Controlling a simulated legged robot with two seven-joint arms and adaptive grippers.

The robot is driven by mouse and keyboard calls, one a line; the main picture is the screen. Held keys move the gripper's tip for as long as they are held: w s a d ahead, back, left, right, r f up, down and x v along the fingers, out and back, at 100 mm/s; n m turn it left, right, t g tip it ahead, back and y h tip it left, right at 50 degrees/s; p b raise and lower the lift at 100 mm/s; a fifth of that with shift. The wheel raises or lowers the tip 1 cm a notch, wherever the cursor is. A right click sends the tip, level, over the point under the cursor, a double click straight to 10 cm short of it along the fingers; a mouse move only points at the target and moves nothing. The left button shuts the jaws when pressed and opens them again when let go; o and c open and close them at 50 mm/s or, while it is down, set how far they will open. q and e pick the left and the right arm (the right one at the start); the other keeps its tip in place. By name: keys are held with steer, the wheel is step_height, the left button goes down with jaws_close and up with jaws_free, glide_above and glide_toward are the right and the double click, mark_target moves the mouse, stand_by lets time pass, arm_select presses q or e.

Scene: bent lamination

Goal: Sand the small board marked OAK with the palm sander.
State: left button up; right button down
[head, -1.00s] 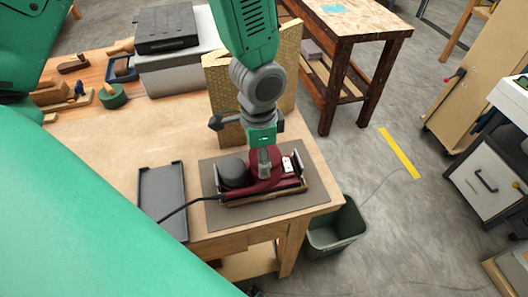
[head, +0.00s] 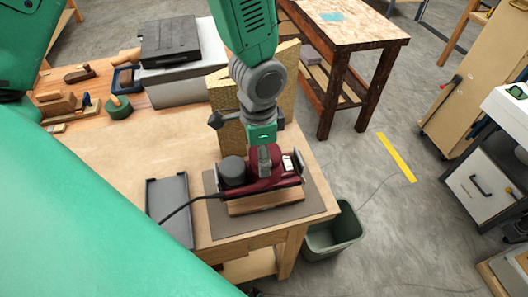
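The palm sander (head: 268,166), dark red with a black round part and a cord, is over a small light wood board (head: 266,202). The board lies on a dark grey mat (head: 308,203) near the table's front right corner. Its front strip is bare; the sander hides the rest and any OAK mark. My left gripper (head: 264,157) points down from above with its grey fingers at the sander's top and appears shut on it. I cannot tell whether the sander's base touches the board. My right gripper is not in view.
A shallow dark tray (head: 170,212) lies left of the mat, with the cord across it. A tan block (head: 222,92) stands behind my gripper. Hand tools and a grey case (head: 172,38) are farther back. A green bin (head: 334,232) stands on the floor at right.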

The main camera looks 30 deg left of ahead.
arm_select(q)
steer(key=shift+r, duration=1.65)
steer(key=s+d, duration=0.6)
steer(key=d, duration=0.1)
steer(key=shift+s+d, duration=0.25)
steer(key=shift+d, duration=0.15)
